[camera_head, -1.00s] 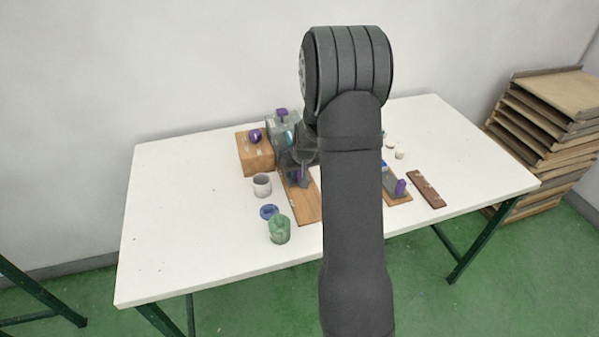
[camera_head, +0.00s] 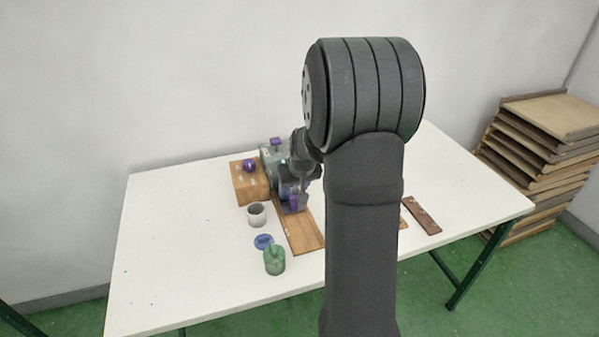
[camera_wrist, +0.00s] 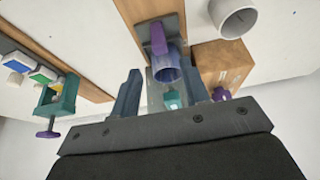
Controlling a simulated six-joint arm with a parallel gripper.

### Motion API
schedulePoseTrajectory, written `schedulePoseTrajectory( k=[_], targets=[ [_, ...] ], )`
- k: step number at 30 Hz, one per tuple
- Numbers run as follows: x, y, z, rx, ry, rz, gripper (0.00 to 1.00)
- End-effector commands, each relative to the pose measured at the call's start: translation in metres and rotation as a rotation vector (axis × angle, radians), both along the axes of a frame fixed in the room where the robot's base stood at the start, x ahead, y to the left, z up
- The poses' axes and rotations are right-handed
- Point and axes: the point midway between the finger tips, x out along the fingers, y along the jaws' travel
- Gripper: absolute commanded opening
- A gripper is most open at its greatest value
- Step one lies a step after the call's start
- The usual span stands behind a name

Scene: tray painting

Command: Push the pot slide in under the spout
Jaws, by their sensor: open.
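The pot slide is a grey plate (camera_wrist: 150,12) with an upright purple handle (camera_wrist: 157,38), on a long wooden board (camera_head: 305,232). Its purple handle also shows in the head view (camera_head: 295,203). A bluish see-through pot (camera_wrist: 167,68) shows just beyond the handle in the wrist view. The dispenser, a grey-green block with a purple top (camera_head: 275,145), stands at the board's far end. A teal part, perhaps its spout, shows past the pot (camera_wrist: 172,100). My gripper (camera_wrist: 162,80) is open, with the pot appearing between its fingers; contact cannot be told.
A wooden box (camera_head: 250,185) with a purple knob stands left of the dispenser. A white cup (camera_head: 257,215), a blue lid (camera_head: 263,241) and a green jar (camera_head: 274,262) stand left of the board. A teal clamp (camera_wrist: 55,100) shows at left in the wrist view. My arm hides the table's middle right.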

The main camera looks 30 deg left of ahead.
Motion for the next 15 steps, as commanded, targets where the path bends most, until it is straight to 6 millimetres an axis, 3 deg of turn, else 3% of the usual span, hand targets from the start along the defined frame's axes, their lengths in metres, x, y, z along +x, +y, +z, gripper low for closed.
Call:
schedulePoseTrajectory(
  k=[6, 15],
  targets=[
    [-0.011, -0.012, 0.041, 0.002, -0.004, 0.001, 0.42],
    [-0.021, -0.021, 0.072, 0.000, -0.001, 0.001, 0.42]
  ],
)
